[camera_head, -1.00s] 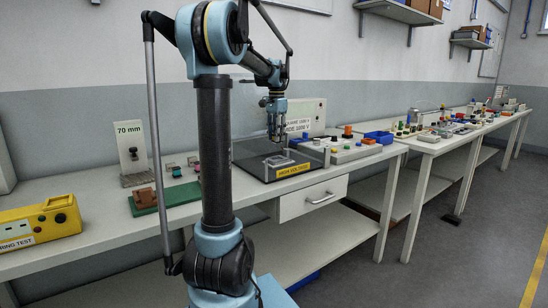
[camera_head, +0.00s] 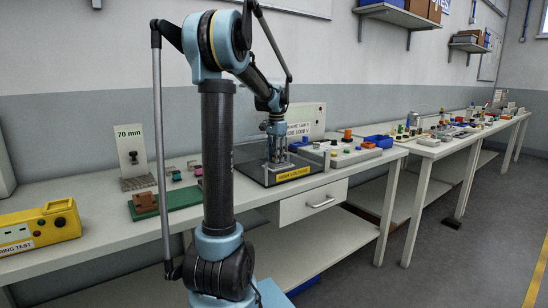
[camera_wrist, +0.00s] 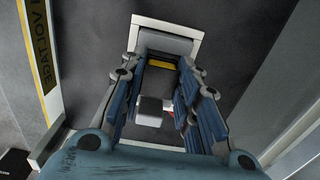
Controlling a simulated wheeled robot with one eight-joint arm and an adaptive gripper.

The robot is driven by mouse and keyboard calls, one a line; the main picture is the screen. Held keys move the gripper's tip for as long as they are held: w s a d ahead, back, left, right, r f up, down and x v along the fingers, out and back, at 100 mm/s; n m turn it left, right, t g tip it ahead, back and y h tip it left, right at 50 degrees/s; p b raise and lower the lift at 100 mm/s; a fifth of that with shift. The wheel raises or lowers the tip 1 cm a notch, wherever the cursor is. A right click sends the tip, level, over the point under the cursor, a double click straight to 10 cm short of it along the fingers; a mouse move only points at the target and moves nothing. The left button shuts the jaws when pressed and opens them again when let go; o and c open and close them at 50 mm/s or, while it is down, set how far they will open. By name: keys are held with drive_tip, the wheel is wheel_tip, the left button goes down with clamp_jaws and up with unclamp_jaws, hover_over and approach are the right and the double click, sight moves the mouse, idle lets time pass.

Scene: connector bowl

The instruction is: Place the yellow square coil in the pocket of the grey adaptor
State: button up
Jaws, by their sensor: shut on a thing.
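My gripper (camera_head: 277,160) is lowered inside the black high-voltage test tray. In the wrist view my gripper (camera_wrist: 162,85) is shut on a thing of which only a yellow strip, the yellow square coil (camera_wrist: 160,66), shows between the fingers. The light grey adaptor (camera_wrist: 165,22) lies on the dark tray floor just beyond and under the fingertips, its pale rim showing around them. The fingers hide most of the coil and of the pocket. I cannot tell whether the coil is in the pocket or above it.
The black tray (camera_head: 250,174) has low clear walls and a yellow warning label (camera_head: 293,174). A grey panel with coloured parts (camera_head: 350,157) stands to its right. A green board with a brown block (camera_head: 145,202) and a yellow tester (camera_head: 40,226) lie to the left.

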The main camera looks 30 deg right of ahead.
drive_tip(key=o, duration=1)
drive_tip(key=shift+o, duration=0.2)
wheel_tip(320, 180, up, 12)
